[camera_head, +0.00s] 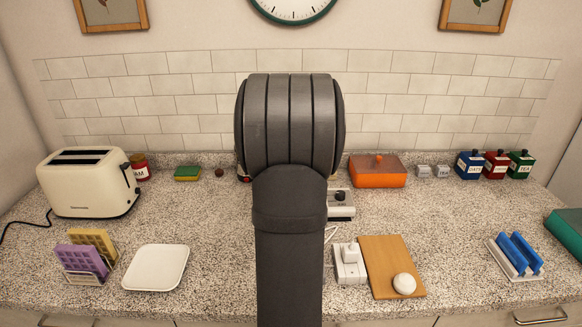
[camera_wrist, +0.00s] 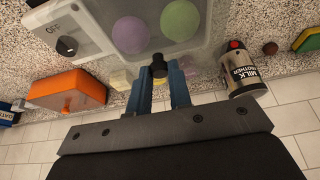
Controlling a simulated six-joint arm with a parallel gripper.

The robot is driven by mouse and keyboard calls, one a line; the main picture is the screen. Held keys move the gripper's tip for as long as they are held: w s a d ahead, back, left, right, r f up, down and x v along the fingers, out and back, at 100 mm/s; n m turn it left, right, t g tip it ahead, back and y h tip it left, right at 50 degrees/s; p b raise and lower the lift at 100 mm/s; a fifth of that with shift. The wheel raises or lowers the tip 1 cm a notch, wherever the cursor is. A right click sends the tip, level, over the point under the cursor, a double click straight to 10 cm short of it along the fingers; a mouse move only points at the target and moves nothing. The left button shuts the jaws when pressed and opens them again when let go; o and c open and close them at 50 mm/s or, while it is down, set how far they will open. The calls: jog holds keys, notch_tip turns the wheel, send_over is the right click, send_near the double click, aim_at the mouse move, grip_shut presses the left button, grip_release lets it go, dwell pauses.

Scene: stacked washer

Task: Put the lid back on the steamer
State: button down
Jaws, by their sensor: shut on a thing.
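In the wrist view my gripper (camera_wrist: 161,72) has its two blue fingers closed on the black knob (camera_wrist: 158,62) of a clear lid. The see-through lid (camera_wrist: 205,35) spreads out from the knob. A purple ball (camera_wrist: 130,35) and a green ball (camera_wrist: 180,20) show through or beside it, in the steamer's area. The steamer's pale control box (camera_wrist: 88,28) has a dark dial and reads OFF. I cannot tell whether the lid touches the steamer. In the head view my arm hides the lid, my gripper and most of the steamer; only its control box (camera_head: 341,200) shows.
A milk frother (camera_wrist: 242,80) stands close beside the lid in the wrist view. An orange box (camera_head: 378,172) stands right of my arm. A cutting board (camera_head: 385,255) and white plug block (camera_head: 349,262) lie in front. A white plate (camera_head: 156,267) and toaster (camera_head: 88,182) are left.

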dwell(0.4)
jog(key=c, duration=0.7)
grip_release()
jog(key=shift+c, duration=0.2)
jog(key=shift+r, duration=0.1)
jog(key=shift+r, duration=3.35)
grip_shut()
jog(key=shift+f, duration=0.1)
